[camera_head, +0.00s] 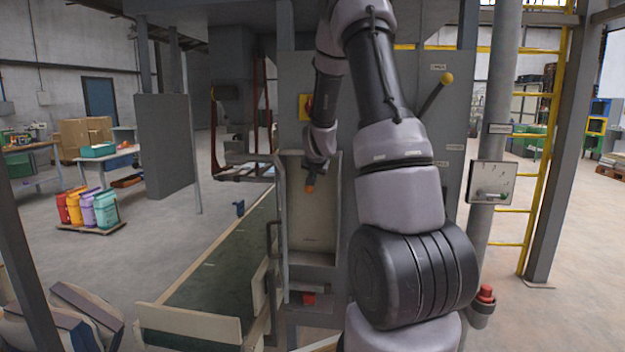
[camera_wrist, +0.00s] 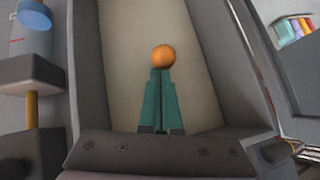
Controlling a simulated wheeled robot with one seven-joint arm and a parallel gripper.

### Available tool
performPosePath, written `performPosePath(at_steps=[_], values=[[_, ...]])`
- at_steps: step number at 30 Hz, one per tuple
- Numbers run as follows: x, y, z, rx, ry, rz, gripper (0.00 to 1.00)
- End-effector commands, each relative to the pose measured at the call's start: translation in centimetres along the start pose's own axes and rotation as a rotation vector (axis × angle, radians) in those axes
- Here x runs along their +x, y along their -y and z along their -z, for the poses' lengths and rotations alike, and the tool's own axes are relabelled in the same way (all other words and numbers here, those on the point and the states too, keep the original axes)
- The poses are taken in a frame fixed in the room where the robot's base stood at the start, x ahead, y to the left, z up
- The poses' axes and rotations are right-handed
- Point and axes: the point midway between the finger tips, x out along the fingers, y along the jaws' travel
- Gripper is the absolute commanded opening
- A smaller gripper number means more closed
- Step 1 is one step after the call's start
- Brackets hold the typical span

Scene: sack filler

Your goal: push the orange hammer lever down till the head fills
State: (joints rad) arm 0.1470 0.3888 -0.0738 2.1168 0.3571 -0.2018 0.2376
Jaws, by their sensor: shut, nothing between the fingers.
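The orange ball end of the lever (camera_head: 310,189) shows in the head view, just below my gripper, in front of the beige inner face of the filler's tall recess (camera_head: 313,232). In the wrist view the orange ball (camera_wrist: 163,57) sits right at the tips of my gripper (camera_wrist: 160,73). The teal fingers are together with nothing between them. They overlap or meet the ball's lower edge; I cannot tell whether they touch it. The lever's arm behind the ball is hidden. The fill of the head cannot be made out.
A green conveyor belt (camera_head: 215,262) runs left of the recess. A yellow-knobbed lever (camera_head: 447,79) stands on the grey cabinet at right. A red part (camera_head: 308,299) sits below the recess. Coloured sacks (camera_head: 88,207) stand far left.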

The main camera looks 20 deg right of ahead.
Motion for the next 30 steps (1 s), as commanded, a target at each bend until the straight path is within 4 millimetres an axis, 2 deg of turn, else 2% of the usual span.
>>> performPosePath(at_steps=[18,30], values=[[1.2,-1.0,-3.7,0.0,0.007,-0.002,0.0],[1.8,-1.3,-4.6,0.0,0.007,-0.002,0.0]])
